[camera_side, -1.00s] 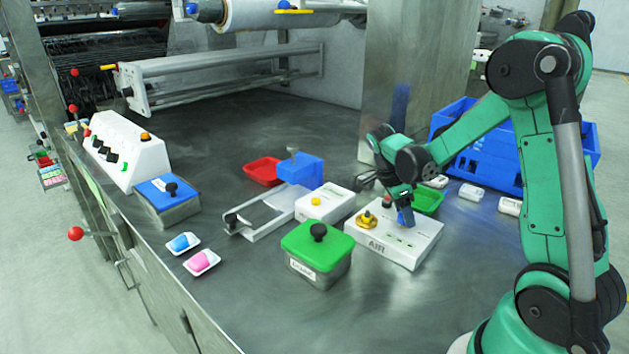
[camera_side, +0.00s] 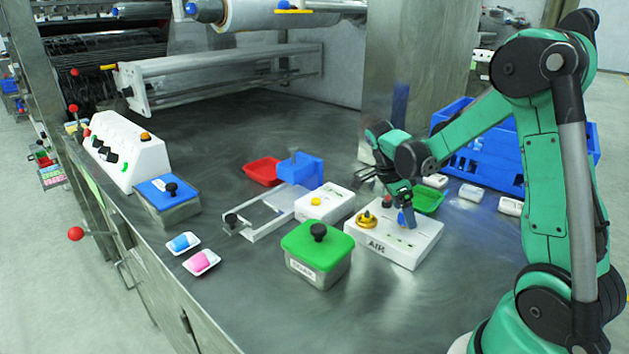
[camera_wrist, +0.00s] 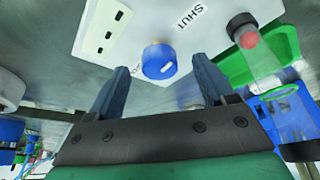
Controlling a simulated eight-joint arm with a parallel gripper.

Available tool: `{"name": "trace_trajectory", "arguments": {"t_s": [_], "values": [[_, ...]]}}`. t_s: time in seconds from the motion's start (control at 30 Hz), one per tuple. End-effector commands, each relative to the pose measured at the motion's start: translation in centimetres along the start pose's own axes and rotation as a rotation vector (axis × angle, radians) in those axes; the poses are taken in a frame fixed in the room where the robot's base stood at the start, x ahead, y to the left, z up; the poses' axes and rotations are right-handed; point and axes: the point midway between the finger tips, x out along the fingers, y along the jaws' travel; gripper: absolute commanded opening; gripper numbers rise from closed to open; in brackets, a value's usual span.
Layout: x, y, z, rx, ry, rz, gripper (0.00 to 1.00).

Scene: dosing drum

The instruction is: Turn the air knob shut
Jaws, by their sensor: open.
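The white AIR box (camera_side: 378,248) stands on the steel table below my gripper. Its round blue knob (camera_wrist: 158,61) carries a white mark, which points to the lower right in the wrist view, away from the printed word SHUT (camera_wrist: 189,17). My gripper (camera_wrist: 161,72) is open, with one blue finger on each side of the knob. Clear gaps show between fingers and knob in the wrist view; their height relative to it is hard to tell. In the side view, my gripper (camera_side: 406,213) partly hides the knob.
A blue crate (camera_side: 500,160) is behind the arm.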

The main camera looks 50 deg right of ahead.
Motion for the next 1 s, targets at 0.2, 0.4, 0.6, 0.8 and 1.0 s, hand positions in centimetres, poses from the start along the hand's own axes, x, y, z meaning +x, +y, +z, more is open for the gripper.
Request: {"name": "trace_trajectory", "arguments": {"t_s": [0.2, 0.4, 0.6, 0.8, 1.0], "values": [[-3.1, 0.0, 0.0, -0.002, 0.000, 0.000, 0.75], [-4.7, 0.0, 0.0, -0.002, 0.000, 0.000, 0.75], [-4.9, 0.0, 0.0, -0.001, -0.001, 0.000, 0.75], [-5.2, 0.2, 0.3, -0.047, -0.012, -0.016, 0.75], [-8.2, 2.5, 3.0, -0.530, -0.101, -0.204, 0.75]]}}
